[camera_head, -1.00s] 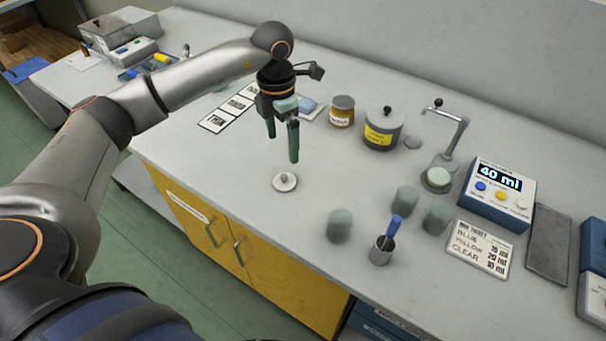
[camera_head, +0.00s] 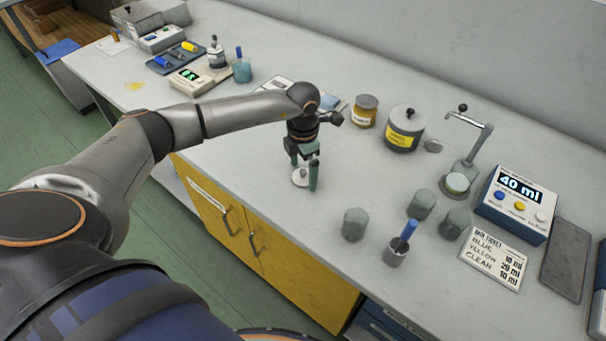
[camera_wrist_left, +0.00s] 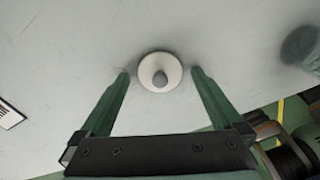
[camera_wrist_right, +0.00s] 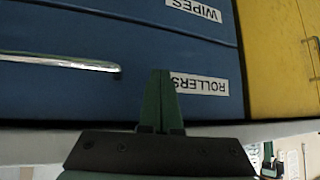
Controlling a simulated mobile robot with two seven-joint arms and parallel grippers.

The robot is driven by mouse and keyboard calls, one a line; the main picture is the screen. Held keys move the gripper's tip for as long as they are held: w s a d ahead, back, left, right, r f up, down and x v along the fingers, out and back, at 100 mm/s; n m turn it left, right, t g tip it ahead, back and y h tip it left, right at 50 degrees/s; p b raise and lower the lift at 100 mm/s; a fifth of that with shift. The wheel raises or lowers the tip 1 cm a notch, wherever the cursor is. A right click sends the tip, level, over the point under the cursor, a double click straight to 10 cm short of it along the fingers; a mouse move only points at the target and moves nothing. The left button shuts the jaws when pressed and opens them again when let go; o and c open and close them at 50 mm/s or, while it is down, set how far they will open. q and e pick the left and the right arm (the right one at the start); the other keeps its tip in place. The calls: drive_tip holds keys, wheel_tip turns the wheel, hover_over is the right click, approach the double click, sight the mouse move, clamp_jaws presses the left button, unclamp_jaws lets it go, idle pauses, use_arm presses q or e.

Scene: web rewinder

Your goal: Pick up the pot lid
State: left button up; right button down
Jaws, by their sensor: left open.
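The pot lid (camera_head: 298,180), a small pale round disc with a grey knob, lies flat on the bench near its front edge. It also shows in the left wrist view (camera_wrist_left: 147,64), knob towards the camera. My left gripper (camera_head: 304,172) points down over the lid and is open. In the left wrist view its green fingers (camera_wrist_left: 160,74) stand either side of the lid, with gaps to the rim; contact with the bench cannot be told. My right gripper (camera_wrist_right: 160,85) shows only in its wrist view, fingers together and empty, before blue drawers.
Grey beakers (camera_head: 355,224) and a small cup (camera_head: 396,252) with a blue stick stand right of the lid. A grey pot (camera_head: 404,130) with a black knob and an amber jar (camera_head: 364,112) stand behind. A dispenser (camera_head: 516,203) reads 40 ml. Bench around the lid is clear.

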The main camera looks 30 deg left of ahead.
use_arm(q)
drive_tip(key=shift+f, duration=0.1)
drive_tip(key=c, duration=1.3)
